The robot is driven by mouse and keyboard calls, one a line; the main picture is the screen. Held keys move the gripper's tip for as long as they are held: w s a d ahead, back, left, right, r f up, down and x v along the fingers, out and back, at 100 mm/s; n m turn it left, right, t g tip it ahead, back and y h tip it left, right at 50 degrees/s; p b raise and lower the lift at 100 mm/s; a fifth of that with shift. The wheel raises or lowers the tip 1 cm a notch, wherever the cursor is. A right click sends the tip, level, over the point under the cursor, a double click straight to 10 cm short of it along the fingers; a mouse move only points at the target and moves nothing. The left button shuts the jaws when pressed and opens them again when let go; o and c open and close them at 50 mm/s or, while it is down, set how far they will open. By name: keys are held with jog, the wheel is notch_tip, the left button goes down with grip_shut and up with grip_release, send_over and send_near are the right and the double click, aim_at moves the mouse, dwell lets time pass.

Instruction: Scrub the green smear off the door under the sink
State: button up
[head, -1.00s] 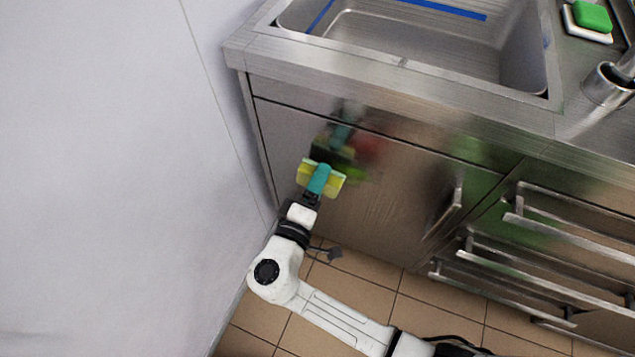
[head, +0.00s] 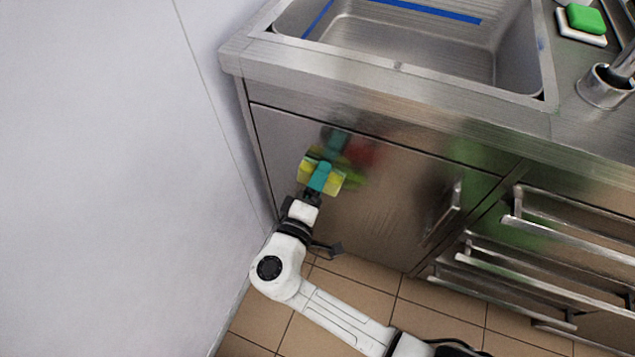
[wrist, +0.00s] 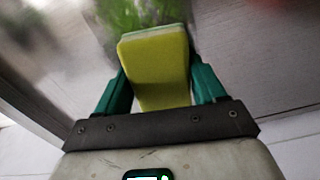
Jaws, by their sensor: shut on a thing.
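My gripper (head: 320,178), with teal fingers, is shut on a yellow sponge (head: 336,186) with a green scouring face. The sponge faces the steel door (head: 395,205) under the sink, in its left part. In the wrist view the sponge (wrist: 155,65) sits between the fingers, and a green smear (wrist: 118,16) shows on the door just beyond its far edge. The sponge hides part of the smear. Whether the sponge touches the door is hard to tell. In the head view, blurred green and red reflections beside the sponge make the smear hard to pick out.
The sink basin (head: 420,45) and its counter edge overhang the door. A white wall (head: 110,180) stands close on the left. Drawers with bar handles (head: 560,235) jut out at right.

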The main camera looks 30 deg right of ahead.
aim_at(336, 190)
jog(key=shift+s+d+p, duration=0.3)
jog(key=shift+s+d, duration=0.25)
jog(key=shift+s, duration=0.25)
jog(key=shift+s+d+p, duration=0.25)
jog(key=shift+s+d, duration=0.3)
jog(key=shift+s, duration=0.2)
jog(key=shift+s+d+p, duration=0.4)
jog(key=shift+s+d, duration=0.85)
jog(key=shift+s, duration=0.2)
jog(key=shift+s+d, duration=0.55)
jog(key=shift+s, duration=0.25)
jog(key=shift+s+d, duration=0.55)
jog(key=shift+s, duration=0.25)
jog(key=shift+w+a+b, duration=0.7)
jog(key=shift+w+a, duration=0.4)
jog(key=shift+w, duration=0.45)
jog(key=shift+w+a+b, duration=0.75)
jog(key=shift+w+a, duration=0.4)
jog(key=shift+w, duration=0.45)
jog(key=shift+w+a+b, duration=0.7)
jog(key=shift+w+a, duration=0.4)
jog(key=shift+w, duration=0.45)
jog(key=shift+r, duration=0.1)
jog(key=shift+s, duration=0.1)
